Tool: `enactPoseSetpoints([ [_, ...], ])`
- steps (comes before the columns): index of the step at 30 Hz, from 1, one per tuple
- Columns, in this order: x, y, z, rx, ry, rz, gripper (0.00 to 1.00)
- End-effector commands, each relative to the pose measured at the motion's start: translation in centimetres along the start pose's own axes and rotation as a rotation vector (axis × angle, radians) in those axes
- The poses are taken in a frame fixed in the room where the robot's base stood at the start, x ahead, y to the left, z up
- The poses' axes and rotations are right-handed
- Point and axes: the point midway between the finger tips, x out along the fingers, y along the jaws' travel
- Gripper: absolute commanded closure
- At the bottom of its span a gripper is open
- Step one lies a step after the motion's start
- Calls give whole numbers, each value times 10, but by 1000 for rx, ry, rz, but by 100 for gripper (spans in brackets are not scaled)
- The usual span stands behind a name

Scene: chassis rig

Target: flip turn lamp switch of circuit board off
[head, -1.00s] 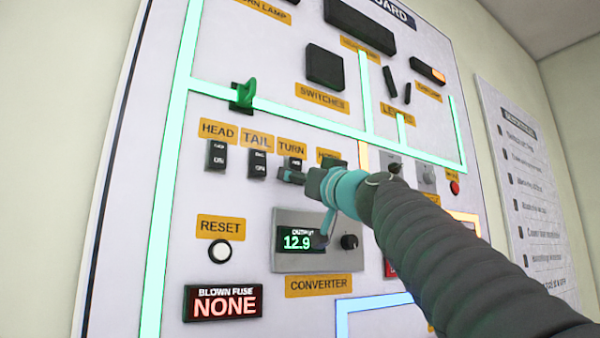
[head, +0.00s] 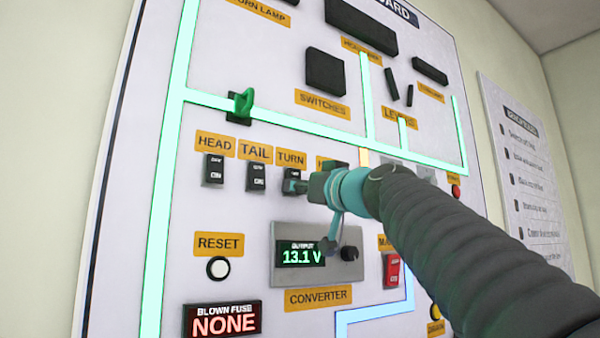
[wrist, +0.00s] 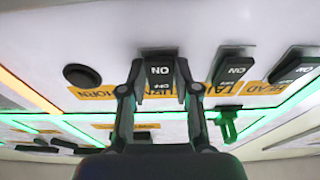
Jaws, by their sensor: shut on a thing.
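The TURN switch (head: 291,176) is a small black rocker below the orange TURN label (head: 291,158) on the white circuit board. My gripper (head: 300,187) is at this switch and partly covers its lower right side. In the wrist view, which looks upside down, the two fingers of my gripper (wrist: 159,78) stand on either side of the TURN switch (wrist: 160,67), closed on it. The ON and OFF lettering shows between them. The turn lamp (head: 429,70) at the upper right of the board is dark.
The HEAD (head: 213,171) and TAIL (head: 257,177) switches are close on the left. The horn button (wrist: 82,75) is on the other side. Below are the converter (head: 340,270), reading 13.1 V, the RESET button (head: 218,267) and a red switch (head: 392,271).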

Motion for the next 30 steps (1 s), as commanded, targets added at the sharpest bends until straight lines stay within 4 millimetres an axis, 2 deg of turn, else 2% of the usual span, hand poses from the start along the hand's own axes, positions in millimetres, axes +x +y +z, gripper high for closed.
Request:
enactPoseSetpoints([
  [1, 1, 0, -10, 0, -25, 1, 100],
  [9, -1, 0, -8, -1, -147, 0, 100],
  [20, -2, 0, -6, 1, -160, 2, 100],
  [21, -2, 0, -6, 1, -160, 2, 62],
  [23, -2, 0, -6, 1, -160, 2, 46],
  [24, -2, 0, -6, 1, -160, 2, 44],
  [30, -2, 0, -5, 1, -161, 2, 44],
])
